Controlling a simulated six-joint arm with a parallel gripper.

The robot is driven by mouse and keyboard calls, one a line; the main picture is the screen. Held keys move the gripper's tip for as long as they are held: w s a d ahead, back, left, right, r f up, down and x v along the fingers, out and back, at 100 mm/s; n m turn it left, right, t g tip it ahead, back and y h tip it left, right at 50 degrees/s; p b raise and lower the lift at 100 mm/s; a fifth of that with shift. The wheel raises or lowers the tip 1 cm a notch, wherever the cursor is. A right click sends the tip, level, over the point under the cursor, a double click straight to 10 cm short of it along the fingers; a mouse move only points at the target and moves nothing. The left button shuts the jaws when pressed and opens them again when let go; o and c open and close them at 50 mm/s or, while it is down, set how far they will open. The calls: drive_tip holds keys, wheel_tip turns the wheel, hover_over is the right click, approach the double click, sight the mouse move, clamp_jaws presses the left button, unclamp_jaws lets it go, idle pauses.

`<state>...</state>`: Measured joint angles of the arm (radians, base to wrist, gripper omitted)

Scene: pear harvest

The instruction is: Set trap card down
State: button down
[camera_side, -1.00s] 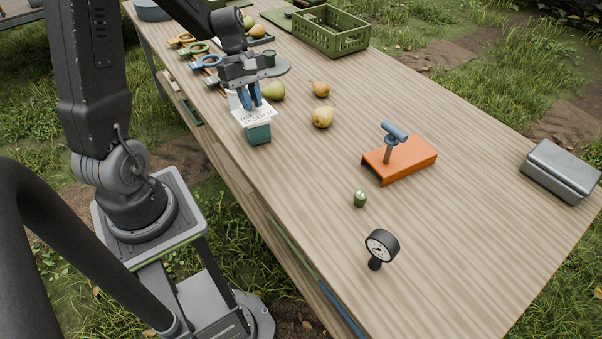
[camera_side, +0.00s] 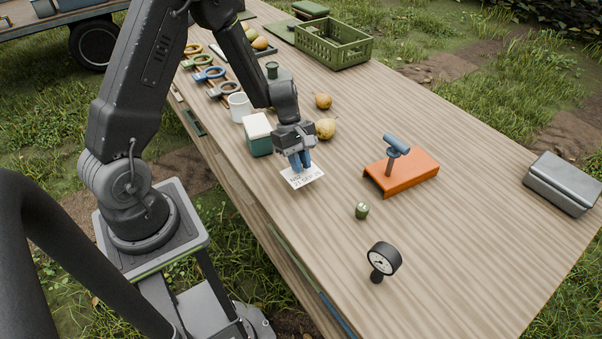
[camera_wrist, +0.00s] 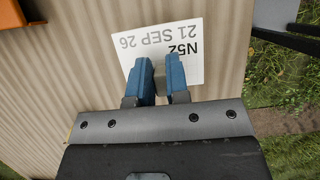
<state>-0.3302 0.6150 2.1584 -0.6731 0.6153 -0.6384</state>
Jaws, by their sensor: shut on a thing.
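The trap card (camera_side: 303,179) is a white card printed "N52 21 SEP 26". My gripper (camera_side: 301,166) is shut on one edge of it with blue fingertips. In the side view the card lies flat or nearly flat, at or just above the bare wooden table; I cannot tell whether it touches. In the wrist view the card (camera_wrist: 176,48) extends out beyond the fingertips (camera_wrist: 159,68), with its print upside down. The fingers hide part of the card's near edge.
A teal box with a white lid (camera_side: 258,136) and a white mug (camera_side: 239,107) stand just left of my gripper. Pears (camera_side: 325,129) lie behind it. The front middle is clear.

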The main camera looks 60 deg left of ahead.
drive_tip(key=shift+d+f, duration=0.1)
drive_tip(key=shift+f, duration=2)
drive_tip(key=shift+f, duration=0.15)
drive_tip(key=c, duration=1.1)
unclamp_jaws()
